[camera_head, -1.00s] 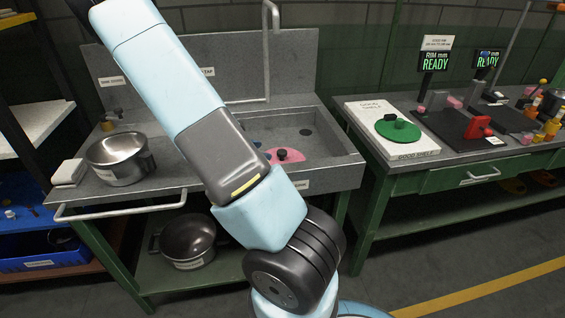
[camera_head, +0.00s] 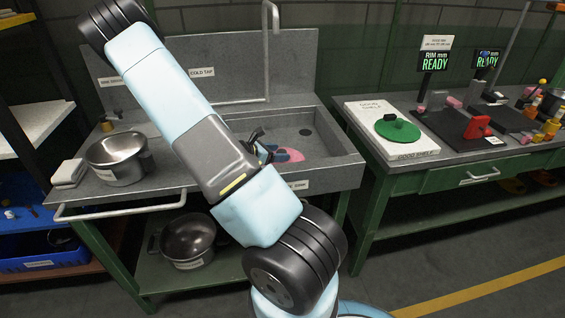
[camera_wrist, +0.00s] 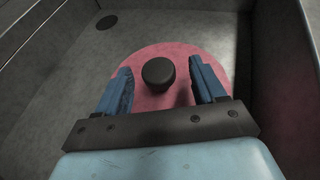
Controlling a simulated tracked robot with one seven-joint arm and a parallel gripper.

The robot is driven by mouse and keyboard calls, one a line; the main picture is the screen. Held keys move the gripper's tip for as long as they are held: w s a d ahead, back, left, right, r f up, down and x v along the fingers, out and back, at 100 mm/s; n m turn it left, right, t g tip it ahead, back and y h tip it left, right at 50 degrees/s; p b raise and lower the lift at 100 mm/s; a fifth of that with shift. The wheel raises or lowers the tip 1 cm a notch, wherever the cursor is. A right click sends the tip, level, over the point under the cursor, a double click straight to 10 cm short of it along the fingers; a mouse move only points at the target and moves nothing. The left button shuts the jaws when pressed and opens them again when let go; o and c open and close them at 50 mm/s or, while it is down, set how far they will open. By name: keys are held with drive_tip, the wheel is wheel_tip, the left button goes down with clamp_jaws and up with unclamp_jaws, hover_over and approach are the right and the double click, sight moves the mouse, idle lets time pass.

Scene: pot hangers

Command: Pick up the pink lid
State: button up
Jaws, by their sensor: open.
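The pink lid (camera_wrist: 160,58) lies in the sink basin, a round disc with a dark knob (camera_wrist: 158,73) at its middle. In the head view the lid (camera_head: 291,155) shows only in part, behind my gripper and arm. My gripper (camera_wrist: 160,80) is open above the lid in the wrist view, its two blue fingers apart with the knob between them in the picture. I cannot tell whether the fingers are down at the knob's height. In the head view the gripper (camera_head: 267,150) is partly hidden by my arm.
The sink (camera_head: 340,168) has walls close around the lid, and a drain hole (camera_wrist: 107,22) lies beyond it. A steel pot (camera_head: 118,160) stands on the left counter. A green lid (camera_head: 398,131) lies on a white board on the right bench. A tall tap (camera_head: 268,50) rises behind the sink.

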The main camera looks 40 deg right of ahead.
sight(281, 152)
drive_tip(key=shift+x, duration=2.2)
drive_tip(key=shift+w, duration=0.1)
drive_tip(key=shift+c, duration=0.4)
drive_tip(key=c, duration=1.1)
drive_tip(key=shift+r, duration=0.1)
